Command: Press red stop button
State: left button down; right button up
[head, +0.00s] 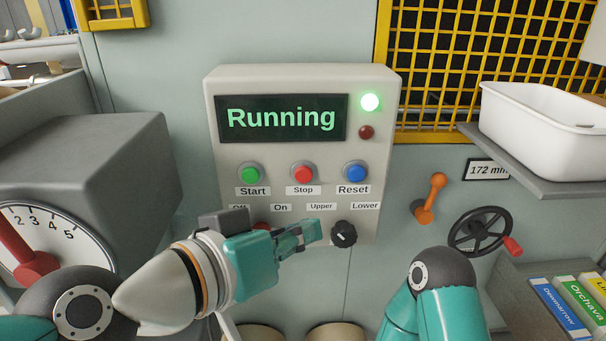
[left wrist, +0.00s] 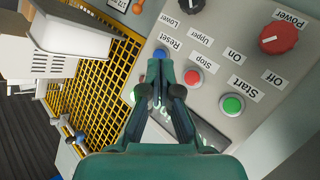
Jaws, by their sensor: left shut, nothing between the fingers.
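The red Stop button (head: 303,174) sits on the control panel (head: 208,110), between the green Start button (head: 250,175) and the blue Reset button (head: 356,172). My left gripper (head: 314,232) is shut and empty. In the head view it appears below the Stop button, in front of the panel's lower part. In the left wrist view the shut fingertips (left wrist: 160,58) point at the panel, beside the red button (left wrist: 193,78) and close to the blue button (left wrist: 159,54) in the picture. Contact with the panel cannot be told. My right gripper is out of view.
The display (head: 281,118) reads "Running" and the green lamp (head: 370,102) is lit. A black selector knob (head: 343,234) and a partly hidden red power knob (head: 262,227) are lower on the panel. An orange lever (head: 432,197) and a handwheel (head: 480,231) stand to the right.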

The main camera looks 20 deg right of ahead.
aim_at(304, 174)
pick_arm(q)
jog(key=w, duration=0.2)
jog(key=w+d, duration=0.1)
jog(key=w, duration=0.2)
jog(key=w+d, duration=0.1)
jog(key=w, duration=0.2)
jog(key=shift+d+b, duration=0.2)
jog(key=shift+b, duration=0.2)
jog(key=shift+w, duration=0.2)
dwell(1.0)
jog(key=shift+w+d, duration=0.1)
jog(key=shift+w, duration=0.15)
jog(key=shift+w+d+r, duration=0.1)
jog(key=shift+w, duration=0.3)
dwell(0.7)
jog(key=shift+s, duration=0.1)
dwell(0.3)
jog(key=shift+s+a+b, duration=0.2)
jog(key=shift+s+b, duration=0.15)
jog(key=shift+s, duration=0.4)
